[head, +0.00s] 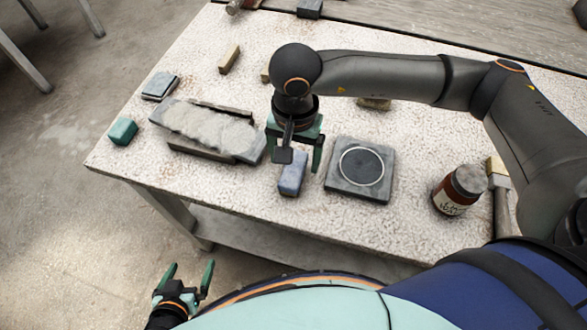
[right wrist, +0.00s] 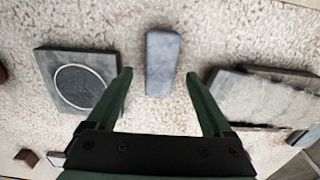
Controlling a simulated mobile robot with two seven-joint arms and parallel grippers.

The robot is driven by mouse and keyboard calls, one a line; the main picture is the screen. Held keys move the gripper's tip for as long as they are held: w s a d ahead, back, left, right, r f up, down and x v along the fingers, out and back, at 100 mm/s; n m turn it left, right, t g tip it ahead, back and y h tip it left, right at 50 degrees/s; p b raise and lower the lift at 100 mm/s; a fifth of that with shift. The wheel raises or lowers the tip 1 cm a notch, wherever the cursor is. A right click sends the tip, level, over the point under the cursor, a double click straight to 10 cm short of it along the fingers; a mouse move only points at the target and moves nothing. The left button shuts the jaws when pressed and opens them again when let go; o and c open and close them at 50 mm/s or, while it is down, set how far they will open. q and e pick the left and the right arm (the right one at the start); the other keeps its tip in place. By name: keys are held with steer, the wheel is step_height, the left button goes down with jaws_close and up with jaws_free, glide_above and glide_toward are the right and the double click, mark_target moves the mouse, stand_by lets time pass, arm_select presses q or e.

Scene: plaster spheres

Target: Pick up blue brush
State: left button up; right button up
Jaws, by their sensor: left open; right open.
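The blue brush (head: 292,181) looks like a small blue-grey block on the speckled table near its front edge. It also shows in the right wrist view (right wrist: 162,62), at the top middle. My right gripper (head: 293,163) is open over the brush, with the fingers apart to either side. In the right wrist view its fingertips (right wrist: 159,79) flank the brush's near end, and I see no contact. The brush's far part is hidden by the gripper in the head view. My left gripper (head: 189,273) is open and empty, low in front of the table.
A grey slab with a ring (head: 341,183) lies just right of the brush. A rough stone block (head: 205,131) lies to the left. A brown labelled jar (head: 452,193) stands at the right. A teal block (head: 123,131) sits near the table's left corner.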

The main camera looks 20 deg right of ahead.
mark_target(295, 164)
step_height(295, 164, down, 4)
steer(key=shift+w+f+p, duration=0.1)
steer(key=shift+w+p, duration=0.05)
steer(key=shift+p, duration=0.15)
steer(key=shift+c, duration=0.2)
jaws_close()
stand_by(0.4)
